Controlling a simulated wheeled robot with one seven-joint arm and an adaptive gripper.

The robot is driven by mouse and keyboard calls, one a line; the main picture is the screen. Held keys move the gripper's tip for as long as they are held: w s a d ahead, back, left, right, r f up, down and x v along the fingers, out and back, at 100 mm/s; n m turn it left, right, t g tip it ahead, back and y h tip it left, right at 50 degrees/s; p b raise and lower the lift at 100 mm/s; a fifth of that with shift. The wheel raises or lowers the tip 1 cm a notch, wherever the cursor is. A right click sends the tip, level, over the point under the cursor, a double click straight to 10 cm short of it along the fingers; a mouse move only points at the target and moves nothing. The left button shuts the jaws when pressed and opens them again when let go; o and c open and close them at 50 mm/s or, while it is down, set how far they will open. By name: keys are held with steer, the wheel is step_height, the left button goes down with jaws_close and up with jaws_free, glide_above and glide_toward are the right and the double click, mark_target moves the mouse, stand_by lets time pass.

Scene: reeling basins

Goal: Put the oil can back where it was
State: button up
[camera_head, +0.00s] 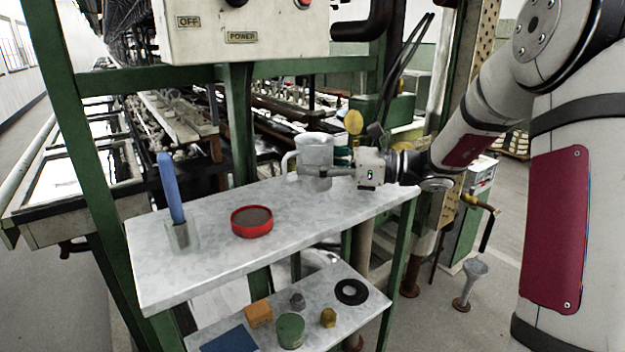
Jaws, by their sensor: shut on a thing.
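The oil can (316,150) looks like a grey metal vessel with a pale curved piece, spout or handle, at its left side. My gripper (322,171) reaches in from the right and is shut around the can's body. The can is upright over the back right part of the grey upper shelf (200,265). I cannot tell whether its bottom touches the shelf, and my fingers hide part of its lower body.
On the upper shelf are a red round tin (252,221) and a blue stick (171,188) in a clear holder (182,236). The lower shelf (325,290) holds an orange block (258,314), a green tin (290,330), a black ring (351,292) and other small things. The upper shelf's right front is clear.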

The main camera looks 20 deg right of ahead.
mark_target(313, 178)
steer(key=shift+w, duration=0.35)
steer(key=shift+f+b, duration=0.8)
steer(key=shift+f, duration=1)
steer(key=shift+f, duration=0.15)
steer(key=o, duration=1.4)
steer(key=shift+d+r, duration=0.1)
steer(key=shift+r, duration=0.1)
steer(key=p+v, duration=0.2)
steer(key=v, duration=1)
